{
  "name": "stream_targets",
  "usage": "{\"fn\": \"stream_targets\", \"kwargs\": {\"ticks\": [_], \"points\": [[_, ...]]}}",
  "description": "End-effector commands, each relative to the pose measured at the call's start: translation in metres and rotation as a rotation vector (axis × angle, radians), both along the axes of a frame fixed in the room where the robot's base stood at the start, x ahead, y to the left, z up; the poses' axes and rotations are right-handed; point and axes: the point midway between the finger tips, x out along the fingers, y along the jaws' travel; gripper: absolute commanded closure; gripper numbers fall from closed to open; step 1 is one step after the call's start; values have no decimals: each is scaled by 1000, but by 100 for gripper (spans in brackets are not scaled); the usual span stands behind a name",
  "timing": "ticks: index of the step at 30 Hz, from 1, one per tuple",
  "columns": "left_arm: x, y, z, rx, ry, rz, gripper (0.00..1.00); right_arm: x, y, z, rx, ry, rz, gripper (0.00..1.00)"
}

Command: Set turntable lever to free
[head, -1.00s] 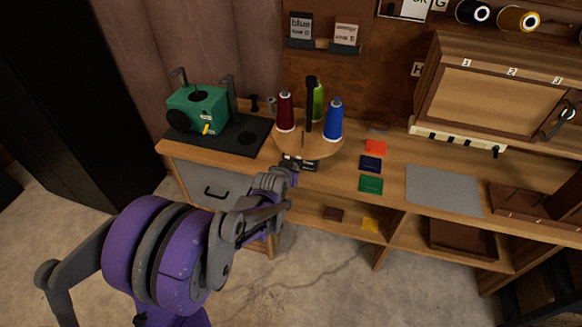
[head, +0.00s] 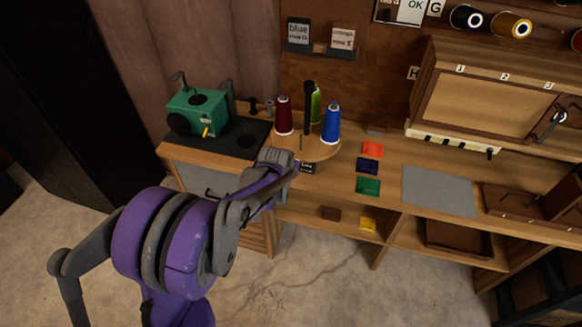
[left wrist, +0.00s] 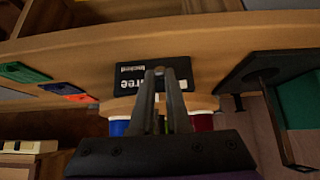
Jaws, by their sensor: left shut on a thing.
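The turntable (head: 318,151) is a round wooden disc on the bench. It carries a dark red cone (head: 284,116), a green cone (head: 316,104) and a blue cone (head: 331,123) around a black post (head: 308,105). A black label plate (head: 309,167) is at its front; in the left wrist view the plate (left wrist: 128,76) reads "free" and "locked", upside down. My left gripper (left wrist: 160,76) is shut on a small grey piece at the plate, apparently the lever, mostly hidden by the fingers. In the head view my left gripper (head: 293,166) is at the plate's left side. My right gripper is out of view.
A green machine (head: 196,112) on a black mat (head: 225,142) stands left of the turntable. Orange (head: 372,149), navy (head: 368,166) and green (head: 368,187) squares and a grey mat (head: 438,191) lie to the right. A wooden cabinet (head: 500,95) stands behind.

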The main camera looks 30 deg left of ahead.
Motion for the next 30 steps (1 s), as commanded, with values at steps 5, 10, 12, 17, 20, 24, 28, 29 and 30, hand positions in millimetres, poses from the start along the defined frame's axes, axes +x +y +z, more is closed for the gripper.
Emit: {"fn": "stream_targets", "kwargs": {"ticks": [5,10,12,17,20,24,28,29,30], "points": [[0,0,0,0,0,0,66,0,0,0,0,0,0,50],[0,0,0,0,0,0,55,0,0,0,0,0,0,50],[0,0,0,0,0,0,55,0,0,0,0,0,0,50],[-1,0,2,0,-1,0,55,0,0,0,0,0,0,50],[-7,-2,8,0,-1,0,55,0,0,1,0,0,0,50],[-21,-5,26,0,-1,1,55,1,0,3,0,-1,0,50],[-37,-9,46,0,-1,1,55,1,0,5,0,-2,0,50],[-40,-10,51,0,-1,1,55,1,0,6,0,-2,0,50],[-44,-11,56,0,-1,1,55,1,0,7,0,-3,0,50]]}}
